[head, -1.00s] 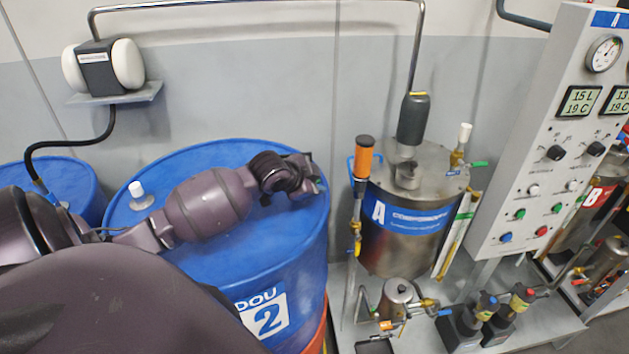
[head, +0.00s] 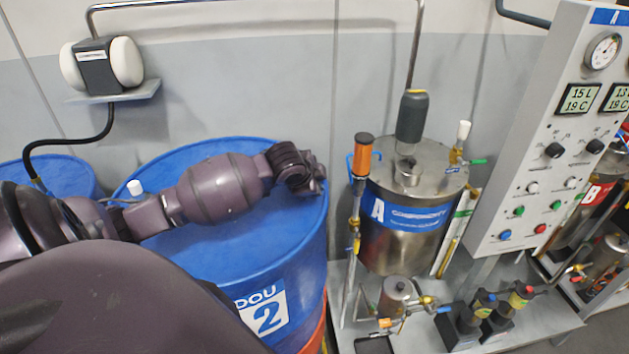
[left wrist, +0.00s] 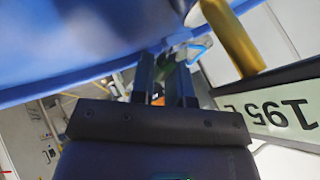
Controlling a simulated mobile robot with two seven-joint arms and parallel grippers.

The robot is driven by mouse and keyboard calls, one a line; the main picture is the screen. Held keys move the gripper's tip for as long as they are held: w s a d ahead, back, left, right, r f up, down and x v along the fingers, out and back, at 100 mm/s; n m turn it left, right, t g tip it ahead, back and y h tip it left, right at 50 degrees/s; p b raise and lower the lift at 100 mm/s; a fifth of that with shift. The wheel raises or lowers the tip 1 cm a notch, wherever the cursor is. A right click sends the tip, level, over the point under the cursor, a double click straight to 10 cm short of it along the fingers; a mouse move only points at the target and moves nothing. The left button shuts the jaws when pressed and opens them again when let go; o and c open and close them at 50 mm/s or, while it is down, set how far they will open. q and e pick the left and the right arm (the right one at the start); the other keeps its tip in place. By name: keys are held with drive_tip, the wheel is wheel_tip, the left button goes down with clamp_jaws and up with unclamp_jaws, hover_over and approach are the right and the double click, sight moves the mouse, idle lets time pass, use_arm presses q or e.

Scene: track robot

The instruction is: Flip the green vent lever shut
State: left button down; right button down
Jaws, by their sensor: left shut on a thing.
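A green lever (head: 478,162) sticks out to the right from a brass valve with a white knob, on the lid of steel tank A (head: 405,245). My left gripper (left wrist: 165,62) shows in the left wrist view, its two dark fingers close around a small green thing (left wrist: 165,66). That thing is partly hidden and blurred, and I cannot tell whether it is the lever. In the head view my left arm reaches over the blue drum (head: 225,285) and its wrist ends at the drum's right rim; its fingertips are not clear there. My right gripper is not in view.
An orange-capped pipe (head: 361,160) stands left of the tank, and a grey cylinder (head: 411,118) rises from its lid. A control panel (head: 540,150) is on the right. In the left wrist view, a yellow tube (left wrist: 232,40) and a label plate (left wrist: 280,112) are near the fingers.

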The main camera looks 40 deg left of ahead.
use_arm(q)
drive_tip(key=c, duration=1.1)
unclamp_jaws()
drive_tip(key=v, duration=1)
drive_tip(key=shift+s+r, duration=0.25)
drive_tip(key=shift+s, duration=0.1)
